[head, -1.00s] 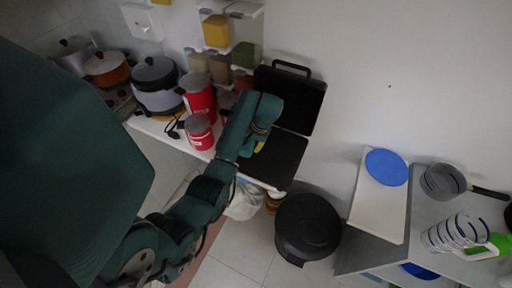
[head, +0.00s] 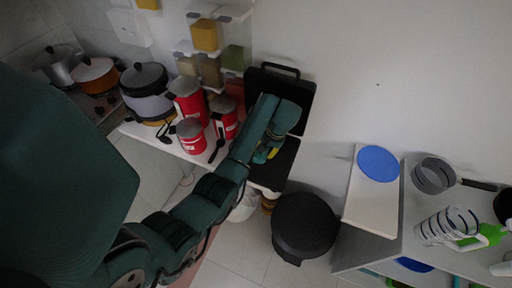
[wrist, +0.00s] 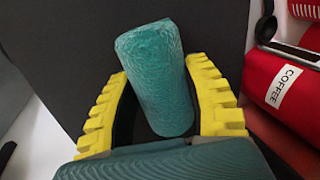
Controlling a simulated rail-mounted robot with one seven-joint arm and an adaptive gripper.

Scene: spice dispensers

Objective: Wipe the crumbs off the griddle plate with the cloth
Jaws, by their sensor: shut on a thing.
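The griddle plate (head: 281,163) is a dark open appliance with its lid (head: 278,98) raised against the wall. In the wrist view its dark flat surface (wrist: 62,40) fills much of the picture. My gripper (wrist: 158,75) has yellow ridged fingers, shut on a rolled teal cloth (wrist: 157,80). The cloth points away from the palm, over the dark plate; I cannot tell whether it touches. In the head view my gripper (head: 266,153) is over the plate, partly hidden by my arm. I can make out no crumbs in either view.
Red canisters (head: 190,136) stand left of the griddle; one labelled COFFEE (wrist: 285,85) is close on the right in the wrist view. Spice dispensers (head: 206,36) hang on the wall above. A black bin (head: 304,222) stands below. A shelf with a blue lid (head: 378,163) is to the right.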

